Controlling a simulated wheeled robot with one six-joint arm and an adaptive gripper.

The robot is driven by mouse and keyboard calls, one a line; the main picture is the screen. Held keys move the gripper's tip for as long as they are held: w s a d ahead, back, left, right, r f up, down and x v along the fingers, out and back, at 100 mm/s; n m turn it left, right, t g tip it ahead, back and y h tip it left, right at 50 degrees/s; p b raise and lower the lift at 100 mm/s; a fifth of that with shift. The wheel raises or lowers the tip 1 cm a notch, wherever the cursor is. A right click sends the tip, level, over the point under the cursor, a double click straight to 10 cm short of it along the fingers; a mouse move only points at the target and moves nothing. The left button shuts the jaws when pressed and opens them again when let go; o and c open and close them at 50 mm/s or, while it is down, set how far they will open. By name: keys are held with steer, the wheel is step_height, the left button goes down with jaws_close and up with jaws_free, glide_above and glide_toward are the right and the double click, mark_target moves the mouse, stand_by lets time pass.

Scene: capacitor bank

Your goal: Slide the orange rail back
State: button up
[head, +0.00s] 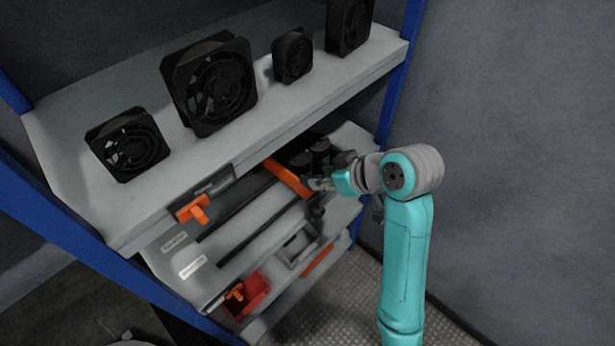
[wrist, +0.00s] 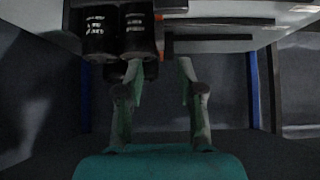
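The orange rail (head: 288,178) is a flat bar on the middle shelf, running slantwise beside black cylindrical capacitors (head: 314,155). My gripper (head: 318,184) is at the rail's right end in the head view. I cannot tell from there whether it touches the rail. In the wrist view my gripper (wrist: 160,65) has its two fingers apart, with nothing seen held between them. Black capacitors with white print (wrist: 120,30) stand just beyond and left of the fingertips.
Several black fans (head: 210,85) stand on the upper shelf (head: 75,150), which overhangs the rail. A red bin (head: 256,290) sits on the lower shelf. A blue post (head: 398,75) rises behind my arm.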

mark_target(307, 179)
steer(key=x, duration=0.7)
steer(key=shift+w+a+f, duration=0.2)
steer(key=shift+a+f, duration=0.05)
steer(key=shift+f, duration=0.05)
jaws_close()
